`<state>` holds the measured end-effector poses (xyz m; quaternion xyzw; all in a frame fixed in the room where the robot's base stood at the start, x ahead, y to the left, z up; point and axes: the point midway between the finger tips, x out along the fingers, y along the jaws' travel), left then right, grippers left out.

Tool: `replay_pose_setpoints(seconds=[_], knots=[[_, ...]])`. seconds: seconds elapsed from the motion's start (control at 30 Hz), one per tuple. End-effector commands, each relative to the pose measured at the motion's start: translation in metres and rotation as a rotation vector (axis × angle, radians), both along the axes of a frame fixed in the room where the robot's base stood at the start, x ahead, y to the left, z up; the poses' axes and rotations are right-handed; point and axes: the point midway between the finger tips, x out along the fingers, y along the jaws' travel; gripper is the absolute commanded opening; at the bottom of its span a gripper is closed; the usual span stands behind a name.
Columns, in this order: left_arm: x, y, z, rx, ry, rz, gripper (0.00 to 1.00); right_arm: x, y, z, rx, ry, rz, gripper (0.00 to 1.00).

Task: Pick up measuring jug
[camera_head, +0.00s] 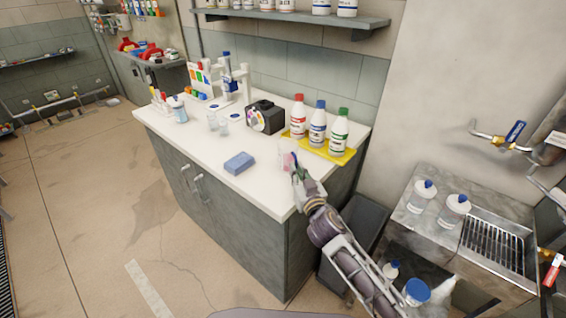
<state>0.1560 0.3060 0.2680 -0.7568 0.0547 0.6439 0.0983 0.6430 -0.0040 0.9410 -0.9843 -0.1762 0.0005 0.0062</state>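A small, pale, see-through vessel with pinkish marks, which looks like the measuring jug (287,159), stands on the white counter (190,145) near its right front part. My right gripper (297,174) reaches in from the lower right and is at the vessel, covering part of it. The fingers are small and overlap the vessel, so I cannot tell whether they are open or shut, or touching it. My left gripper is not in view.
A blue sponge (239,163) lies left of the gripper. Red-, blue- and green-capped bottles (317,128) stand on a yellow tray (346,158) behind it. A black device (265,117) and clear beakers (223,127) are farther left. A metal sink unit (430,245) is at right.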

Motion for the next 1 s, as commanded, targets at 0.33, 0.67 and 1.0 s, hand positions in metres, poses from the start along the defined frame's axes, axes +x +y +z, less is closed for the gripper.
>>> replay_pose_setpoints(seconds=[0.33,0.67,1.0], knots=[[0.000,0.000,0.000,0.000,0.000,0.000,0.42,0.000,-0.001,-0.001,-0.001,0.001,-0.001,0.00],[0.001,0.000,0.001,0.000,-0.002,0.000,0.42,0.000,-0.001,0.002,-0.001,0.001,-0.002,0.00],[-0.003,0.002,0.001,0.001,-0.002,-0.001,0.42,0.000,0.000,0.015,0.000,-0.002,-0.001,0.00]])
